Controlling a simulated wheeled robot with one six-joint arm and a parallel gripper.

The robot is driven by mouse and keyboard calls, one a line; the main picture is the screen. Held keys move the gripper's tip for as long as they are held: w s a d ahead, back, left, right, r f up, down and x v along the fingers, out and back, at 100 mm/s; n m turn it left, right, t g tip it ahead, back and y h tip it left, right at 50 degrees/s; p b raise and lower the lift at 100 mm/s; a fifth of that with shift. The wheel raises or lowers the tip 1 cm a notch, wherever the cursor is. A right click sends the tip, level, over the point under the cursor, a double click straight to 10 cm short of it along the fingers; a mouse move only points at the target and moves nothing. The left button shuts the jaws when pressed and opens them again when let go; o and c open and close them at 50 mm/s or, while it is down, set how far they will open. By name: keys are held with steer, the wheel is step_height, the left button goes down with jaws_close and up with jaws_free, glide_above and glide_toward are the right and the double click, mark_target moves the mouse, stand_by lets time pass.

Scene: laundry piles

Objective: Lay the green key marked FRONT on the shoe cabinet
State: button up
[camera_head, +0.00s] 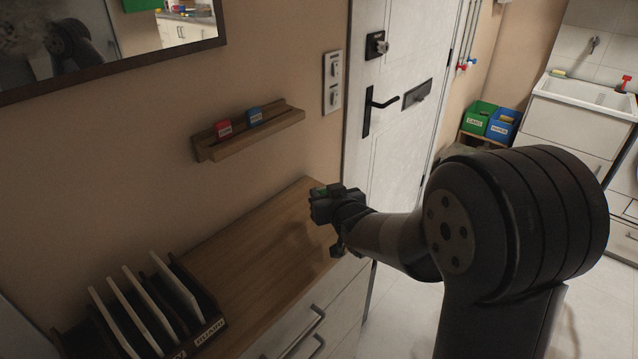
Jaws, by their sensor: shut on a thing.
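The green key (319,190) shows as a small green patch at the jaws of my gripper (325,203). My gripper is shut on it, and the fingers hide most of the key; its marking cannot be read.
A wooden wall rack (270,132) holds a red key (224,128) and a blue key (254,116). A slotted holder (207,327) with upright panels stands on the cabinet's near left. A mirror (110,45) hangs above. The middle of the top is clear. A white door (400,150) stands beyond.

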mark_target(325, 231)
steer(key=shift+s+r, duration=0.1)
steer(key=shift+b, duration=0.3)
step_height(325, 231, down, 8)
steer(key=b, duration=0.7)
steer(key=shift+b, duration=0.35)
steer(key=o, duration=1)
steer(key=shift+o, duration=0.2)
steer(key=shift+s+d, duration=0.1)
steer(key=v, duration=1)
steer(key=shift+s+p, duration=0.3)
